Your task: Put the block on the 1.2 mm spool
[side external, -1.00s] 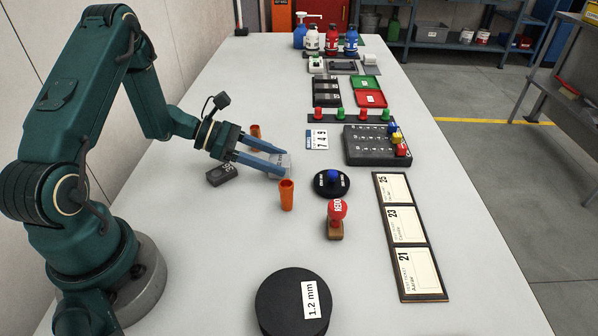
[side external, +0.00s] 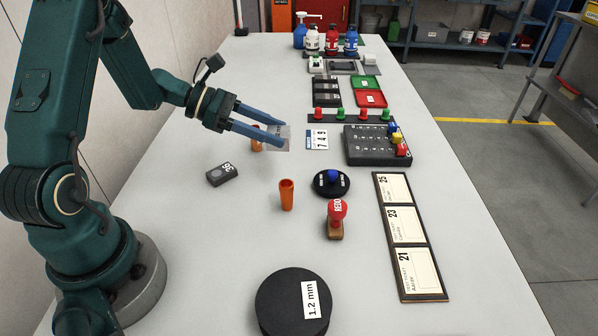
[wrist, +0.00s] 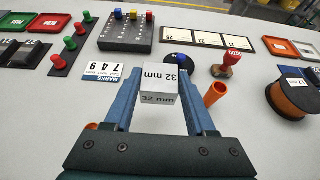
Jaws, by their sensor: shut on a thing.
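The block, a pale cube marked "32 mm" (wrist: 160,84), is held between the two blue fingers of my gripper (side external: 279,133). In the side external view the block (side external: 284,137) is partly hidden by the fingers and is up off the table. The 1.2 mm spool (side external: 280,303) is a black disc with a white "1.2 mm" label, at the near end of the table and well apart from the gripper. In the wrist view the spool (wrist: 294,97) is at the right edge, with an orange-brown side; nothing is seen on its top.
An orange cup (side external: 287,195) stands between the gripper and the spool; another (side external: 256,138) is beside the fingers. A red-topped stamp (side external: 336,220), a black round base with a blue knob (side external: 332,183) and a dark grey block (side external: 222,174) are nearby.

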